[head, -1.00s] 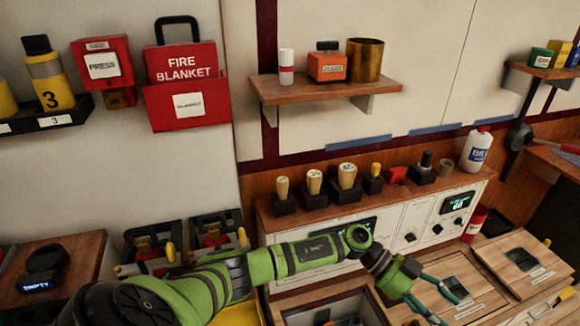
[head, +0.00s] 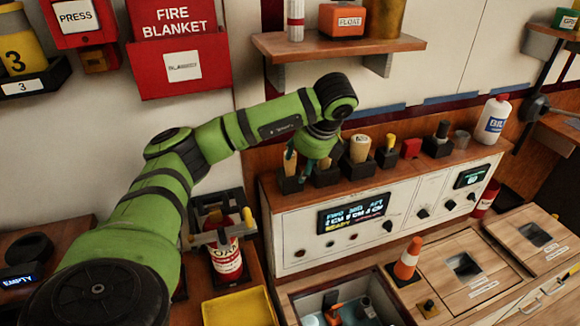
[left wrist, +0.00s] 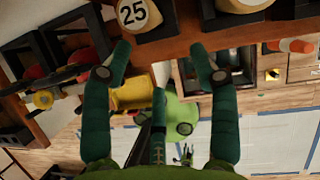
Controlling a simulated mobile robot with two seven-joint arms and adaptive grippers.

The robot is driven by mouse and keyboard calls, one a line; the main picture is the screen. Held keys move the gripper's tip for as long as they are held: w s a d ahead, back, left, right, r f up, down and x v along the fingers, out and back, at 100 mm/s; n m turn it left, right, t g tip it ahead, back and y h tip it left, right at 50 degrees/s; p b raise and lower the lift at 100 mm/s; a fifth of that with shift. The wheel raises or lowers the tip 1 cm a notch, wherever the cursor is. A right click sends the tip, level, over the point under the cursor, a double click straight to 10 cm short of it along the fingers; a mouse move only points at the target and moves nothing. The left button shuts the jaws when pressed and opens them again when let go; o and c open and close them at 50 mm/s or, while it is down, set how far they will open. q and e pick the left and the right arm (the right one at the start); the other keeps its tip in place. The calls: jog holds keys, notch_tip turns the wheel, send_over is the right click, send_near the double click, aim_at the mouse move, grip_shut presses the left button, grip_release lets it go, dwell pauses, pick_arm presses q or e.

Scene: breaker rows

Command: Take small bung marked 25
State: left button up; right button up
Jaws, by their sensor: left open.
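The small bung marked 25 (left wrist: 133,12) shows its round pale face at the top edge of the left wrist view. In the head view it appears to be the leftmost wooden bung (head: 289,165), standing in a black holder and partly hidden by my gripper. My left gripper (head: 308,160) is by the left end of the bung row, pointing down. In the left wrist view its green fingers (left wrist: 160,68) are spread with nothing between them. The bung lies beyond the tips, towards the left finger. My right gripper is not in view.
A larger bung (head: 360,148) and a small yellow-topped item (head: 390,145) stand farther right on the ledge. A wall shelf (head: 340,46) hangs above. An orange cone (head: 408,258) stands on the bench below, beside an open bin (head: 300,300).

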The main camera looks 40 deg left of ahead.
aim_at(290, 170)
pick_arm(q)
jog(key=a+p, duration=0.1)
jog(key=a, duration=0.1)
jog(key=w+a, duration=0.1)
jog(key=a, duration=0.1)
jog(key=shift+w+a+r+p, duration=0.1)
jog(key=shift+a+r+p, duration=0.1)
jog(key=shift+a+p, duration=0.2)
jog(key=p+x, duration=0.1)
jog(key=x, duration=0.1)
jog(key=shift+a+f, duration=0.1)
jog(key=shift+f, duration=0.15)
jog(key=shift+w+a+f, duration=0.1)
jog(key=shift+w+f, duration=0.05)
jog(key=shift+f, duration=0.25)
jog(key=c, duration=0.7)
jog(key=shift+c, duration=1.1)
